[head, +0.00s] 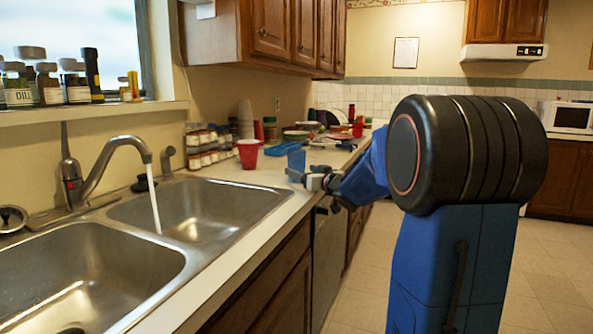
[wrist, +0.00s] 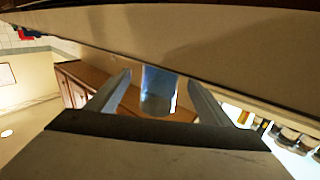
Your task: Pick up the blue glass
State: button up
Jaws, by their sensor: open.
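The blue glass (head: 297,160) stands on the counter near its front edge, just past the red cup. In the wrist view the glass (wrist: 158,90) shows between the two fingers of my gripper (wrist: 160,88), with a gap on each side. My gripper (head: 300,177) is open and reaches over the counter edge at the glass from the right. The lower part of the glass is partly hidden by the gripper in the head view. I cannot tell how deep the glass is between the fingers.
A red cup (head: 248,154) stands left of the glass, with spice jars (head: 205,146) and stacked cups (head: 245,118) behind. A blue tray (head: 282,148) and dishes lie farther along the counter. A double sink (head: 195,208) with running water (head: 153,198) is at the left.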

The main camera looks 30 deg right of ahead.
aim_at(301, 170)
jog(key=shift+w+a+f, duration=0.1)
jog(key=shift+w, duration=1.1)
jog(key=shift+w+a+f, duration=0.1)
jog(key=shift+w, duration=1.05)
jog(key=c, duration=1.3)
notch_tip(301, 170, up, 10)
jog(key=shift+a, duration=0.1)
